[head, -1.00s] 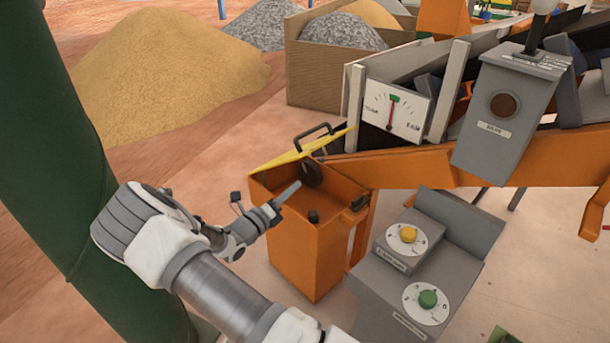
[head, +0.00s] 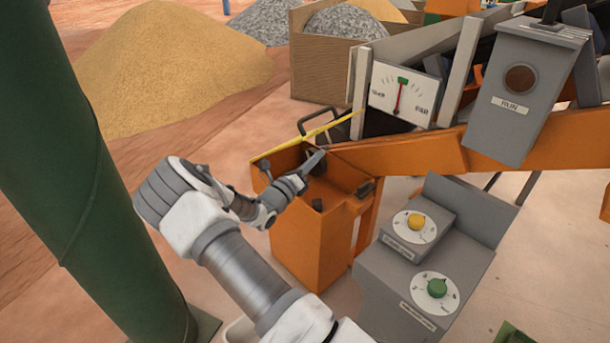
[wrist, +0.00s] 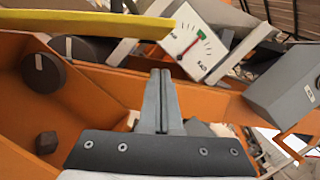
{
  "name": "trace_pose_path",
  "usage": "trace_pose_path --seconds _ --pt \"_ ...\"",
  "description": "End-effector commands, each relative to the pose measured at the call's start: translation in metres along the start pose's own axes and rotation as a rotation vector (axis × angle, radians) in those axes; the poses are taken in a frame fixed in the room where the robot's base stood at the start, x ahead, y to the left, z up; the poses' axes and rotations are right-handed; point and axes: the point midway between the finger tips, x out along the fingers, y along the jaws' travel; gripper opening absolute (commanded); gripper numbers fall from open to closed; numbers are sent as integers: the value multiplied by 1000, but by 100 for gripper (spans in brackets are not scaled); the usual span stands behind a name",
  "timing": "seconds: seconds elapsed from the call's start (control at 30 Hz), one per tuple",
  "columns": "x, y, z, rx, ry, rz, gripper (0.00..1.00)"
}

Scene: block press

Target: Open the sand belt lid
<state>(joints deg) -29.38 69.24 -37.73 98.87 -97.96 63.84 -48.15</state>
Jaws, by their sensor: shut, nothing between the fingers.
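The sand belt lid (head: 318,132) shows as a thin yellow edge, tilted up along the back of an open orange box (head: 308,235). Its dark handle (head: 322,122) stands on the far side. In the wrist view the lid (wrist: 85,22) crosses the top left as a yellow strip. My gripper (head: 318,160) is over the box opening, just on the near side of the lid. Its fingers (wrist: 162,95) are shut with nothing between them. I cannot tell whether they touch the lid. A dark round knob (wrist: 44,72) shows inside the box.
A grey control box with a yellow knob (head: 417,222) and a green knob (head: 437,288) stands right of the orange box. A dial gauge (head: 402,95) and a grey RUN box (head: 525,90) are behind. A green column (head: 60,170) stands at the left.

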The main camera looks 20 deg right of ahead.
Motion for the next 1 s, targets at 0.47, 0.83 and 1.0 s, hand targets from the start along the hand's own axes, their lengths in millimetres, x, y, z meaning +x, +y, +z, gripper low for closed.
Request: trace_pose_path --seconds 0.47,0.83,1.0 --pt "5 1 36 5 -2 4 0" --pt "6 -1 42 -8 -3 7 0" --pt "11 -4 60 -47 -4 17 0"
